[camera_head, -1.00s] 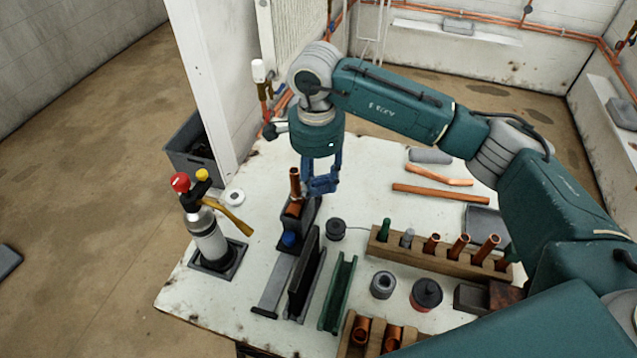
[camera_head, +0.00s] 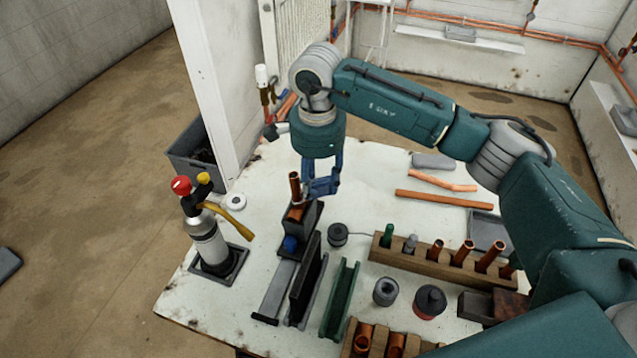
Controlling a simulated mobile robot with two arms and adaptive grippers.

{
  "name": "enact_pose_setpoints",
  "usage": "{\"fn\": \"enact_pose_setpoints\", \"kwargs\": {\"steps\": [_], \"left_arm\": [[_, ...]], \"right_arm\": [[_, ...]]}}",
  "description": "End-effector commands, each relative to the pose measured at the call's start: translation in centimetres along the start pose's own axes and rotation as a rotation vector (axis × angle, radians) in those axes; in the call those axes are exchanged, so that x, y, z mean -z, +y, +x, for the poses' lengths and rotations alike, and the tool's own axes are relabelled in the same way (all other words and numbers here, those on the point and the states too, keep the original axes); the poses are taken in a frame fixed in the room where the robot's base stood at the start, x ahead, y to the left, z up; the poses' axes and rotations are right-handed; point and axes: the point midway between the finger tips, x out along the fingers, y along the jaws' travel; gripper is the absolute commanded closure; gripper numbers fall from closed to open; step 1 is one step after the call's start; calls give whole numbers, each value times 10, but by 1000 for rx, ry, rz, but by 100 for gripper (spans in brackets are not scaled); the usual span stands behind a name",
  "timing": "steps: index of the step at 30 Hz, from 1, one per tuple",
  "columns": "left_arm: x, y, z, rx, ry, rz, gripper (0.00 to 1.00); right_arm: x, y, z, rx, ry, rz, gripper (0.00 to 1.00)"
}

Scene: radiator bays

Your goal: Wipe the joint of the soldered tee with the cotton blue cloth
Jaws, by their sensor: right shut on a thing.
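The soldered tee (camera_head: 295,187) is a copper piece standing upright in a dark vice-like holder (camera_head: 302,219) on the white table. My right gripper (camera_head: 322,188) points down just right of the tee's upper part. It is shut on a small blue thing, which I take to be the cotton blue cloth. The cloth's outline is hard to tell from the blue fingers. I cannot tell whether it touches the tee. My left gripper is out of view.
A torch with a red knob (camera_head: 208,240) stands at the left table edge. Wooden racks with copper fittings (camera_head: 440,262) stand at right and front. Dark and green channels (camera_head: 342,300) lie in front of the holder. Loose copper pipes (camera_head: 445,198) lie behind right.

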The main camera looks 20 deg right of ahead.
Motion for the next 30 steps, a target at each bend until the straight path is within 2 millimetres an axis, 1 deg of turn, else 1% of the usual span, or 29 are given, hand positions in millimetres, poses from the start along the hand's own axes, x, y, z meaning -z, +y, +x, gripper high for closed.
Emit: {"fn": "enact_pose_setpoints", "kwargs": {"steps": [18, 30], "left_arm": [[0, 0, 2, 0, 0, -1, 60], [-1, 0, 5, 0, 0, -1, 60]], "right_arm": [[-1, 1, 0, 1, -2, -1, 83], [-2, 12, 0, 0, 0, -1, 83]]}}
